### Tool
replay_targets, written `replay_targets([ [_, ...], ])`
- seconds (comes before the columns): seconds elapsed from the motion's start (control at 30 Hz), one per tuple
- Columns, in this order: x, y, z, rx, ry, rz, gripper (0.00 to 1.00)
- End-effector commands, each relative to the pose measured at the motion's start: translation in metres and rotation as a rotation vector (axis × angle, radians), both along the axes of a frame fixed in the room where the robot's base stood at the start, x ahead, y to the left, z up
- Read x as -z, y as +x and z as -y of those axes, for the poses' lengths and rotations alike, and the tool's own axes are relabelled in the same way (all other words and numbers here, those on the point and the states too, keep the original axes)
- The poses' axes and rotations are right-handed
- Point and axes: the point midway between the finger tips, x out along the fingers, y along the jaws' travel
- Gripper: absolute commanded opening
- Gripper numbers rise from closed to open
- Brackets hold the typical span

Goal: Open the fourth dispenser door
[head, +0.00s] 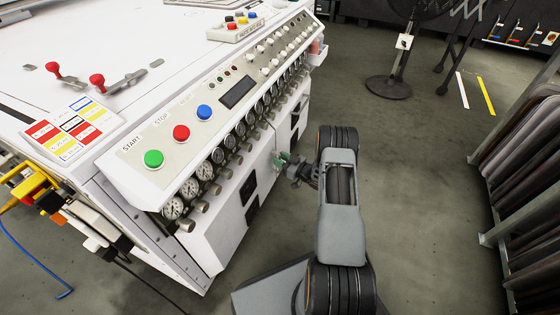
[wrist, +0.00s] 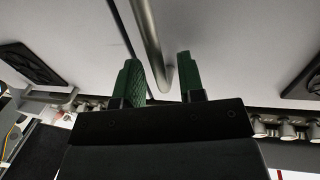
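The machine's front has white door panels (head: 228,222) below the row of gauges. Which one is the fourth dispenser door I cannot tell. My gripper (head: 286,161) is at the front near a seam between two panels, and hides part of it. In the wrist view my gripper (wrist: 161,80) has its green-padded fingers apart. A grey metal bar handle (wrist: 149,42) runs down between them, closer to the left finger, with a clear gap to the right finger. A panel seam (wrist: 122,28) shows left of the handle. The panels look shut.
Gauges (head: 204,171) and metal knobs line the machine above the panels. Start, stop and reset buttons (head: 181,132) sit on the control panel. A black fan (head: 388,87) stands behind. A rack of dark sheets (head: 520,190) is at right. Open floor lies between rack and machine.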

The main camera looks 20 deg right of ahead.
Motion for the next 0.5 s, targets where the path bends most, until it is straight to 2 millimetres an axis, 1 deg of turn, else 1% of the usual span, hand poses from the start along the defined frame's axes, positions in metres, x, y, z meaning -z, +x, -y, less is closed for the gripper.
replay_targets([
  [0.13,0.0000,0.0053,-0.0036,-0.001,0.000,0.000,0.36],
  [0.43,-0.0004,0.0062,-0.0041,0.000,0.000,0.000,0.36],
  [0.5,-0.0004,0.0062,-0.0041,0.000,0.000,0.000,0.29],
])
